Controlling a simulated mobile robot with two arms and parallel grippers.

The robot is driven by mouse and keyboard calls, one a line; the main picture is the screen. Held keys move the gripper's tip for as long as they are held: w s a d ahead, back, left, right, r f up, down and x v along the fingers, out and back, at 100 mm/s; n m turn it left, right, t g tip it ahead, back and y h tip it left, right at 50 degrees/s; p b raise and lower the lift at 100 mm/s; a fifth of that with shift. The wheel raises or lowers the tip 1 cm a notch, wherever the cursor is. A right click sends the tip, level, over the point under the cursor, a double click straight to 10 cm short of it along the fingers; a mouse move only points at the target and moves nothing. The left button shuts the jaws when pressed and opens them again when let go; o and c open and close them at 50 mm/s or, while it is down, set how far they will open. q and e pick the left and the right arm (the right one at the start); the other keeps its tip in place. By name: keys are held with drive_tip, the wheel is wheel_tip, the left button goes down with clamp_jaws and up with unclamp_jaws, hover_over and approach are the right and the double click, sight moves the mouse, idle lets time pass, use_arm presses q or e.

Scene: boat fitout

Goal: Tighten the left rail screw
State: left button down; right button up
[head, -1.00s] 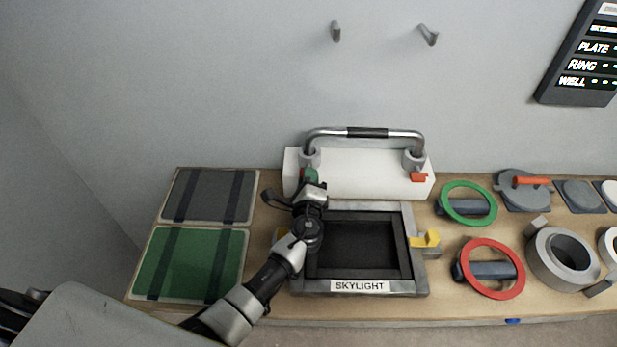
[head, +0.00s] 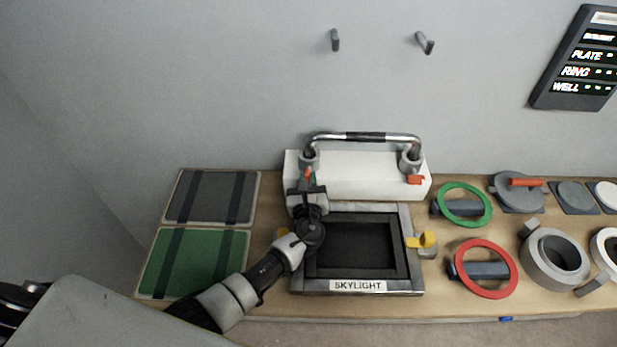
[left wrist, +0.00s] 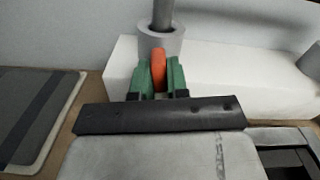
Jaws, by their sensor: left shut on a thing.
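The metal rail (head: 362,138) stands on a white block (head: 360,172), with a round grey collar at each foot. The left rail screw (left wrist: 158,68) is an orange piece at the front of the left collar (left wrist: 160,42). My left gripper (left wrist: 159,78) has its green fingers shut on this screw, one on each side. In the head view the left gripper (head: 308,178) reaches the left rail foot and covers part of it. The right rail screw (head: 415,180) is orange, at the front of the right collar. My right gripper is not in view.
The skylight frame (head: 300,286) lies in front of the block, under my left arm, with a yellow latch (head: 422,240) at its right. Grey (head: 245,190) and green (head: 190,262) panels lie left. Green (head: 462,186) and red (head: 490,293) rings lie right.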

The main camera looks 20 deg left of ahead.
use_arm(q)
drive_tip(key=m+p, duration=0.2)
drive_tip(key=m, duration=0.2)
drive_tip(key=shift+m, duration=0.4)
drive_tip(key=m+p, duration=0.2)
drive_tip(key=m, duration=0.3)
drive_tip(key=m+p, duration=0.2)
drive_tip(key=m, duration=0.3)
drive_tip(key=shift+m+p, duration=1)
drive_tip(key=shift+m, duration=1)
drive_tip(key=c, duration=1.1)
unclamp_jaws()
drive_tip(key=shift+s, duration=0.1)
drive_tip(key=v, duration=1)
drive_tip(key=shift+s+d+p, duration=0.1)
drive_tip(key=shift+s+p, duration=0.2)
